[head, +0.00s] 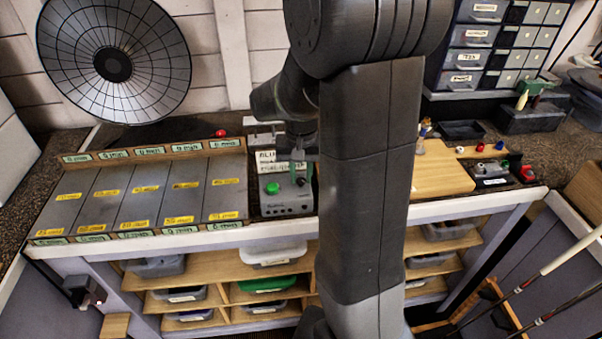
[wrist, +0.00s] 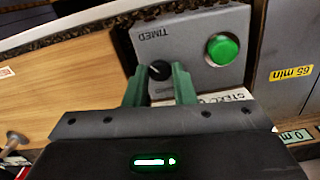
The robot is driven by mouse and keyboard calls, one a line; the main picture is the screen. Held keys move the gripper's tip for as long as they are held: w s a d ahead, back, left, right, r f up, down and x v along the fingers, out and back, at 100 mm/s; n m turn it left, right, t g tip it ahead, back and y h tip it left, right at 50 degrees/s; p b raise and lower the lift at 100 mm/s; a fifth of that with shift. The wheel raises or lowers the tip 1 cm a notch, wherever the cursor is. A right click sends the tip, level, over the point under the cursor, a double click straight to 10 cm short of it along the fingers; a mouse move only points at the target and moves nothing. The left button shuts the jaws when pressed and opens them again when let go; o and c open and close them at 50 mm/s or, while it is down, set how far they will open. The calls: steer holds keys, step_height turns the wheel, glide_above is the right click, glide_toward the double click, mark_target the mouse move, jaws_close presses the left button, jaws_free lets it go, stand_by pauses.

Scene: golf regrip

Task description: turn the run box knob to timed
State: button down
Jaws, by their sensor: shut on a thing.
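The grey run box (head: 283,205) stands on the bench in the head view, left of my upright arm. In the wrist view the run box (wrist: 190,35) has the word TIMED on its face and a round green button (wrist: 222,49). The small black knob (wrist: 159,70) sits between the two green fingers of my gripper (wrist: 159,76). My gripper is shut on the knob, one finger on each side. I cannot tell which way the knob points. In the head view my gripper (head: 298,165) is over the box, and the knob is hard to make out.
Grey panels (head: 130,195) with yellow minute labels lie left of the box. A wooden board (head: 440,172) lies to its right, with small items beyond it. A large round dish (head: 113,62) stands behind on the left. Labelled drawers (head: 470,58) stand at the back right.

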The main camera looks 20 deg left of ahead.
mark_target(301, 179)
steer(key=m, duration=0.3)
steer(key=shift+r+m, duration=0.15)
steer(key=shift+m, duration=0.15)
steer(key=shift+w+m, duration=0.1)
steer(key=shift+m, duration=1.8)
steer(key=c, duration=1.2)
jaws_free()
steer(key=shift+c, duration=0.2)
step_height(301, 179, up, 14)
steer(key=shift+b, duration=0.4)
steer(key=shift+f, duration=0.25)
step_height(301, 179, down, 14)
steer(key=shift+r+p, duration=0.1)
steer(key=shift+p, duration=0.2)
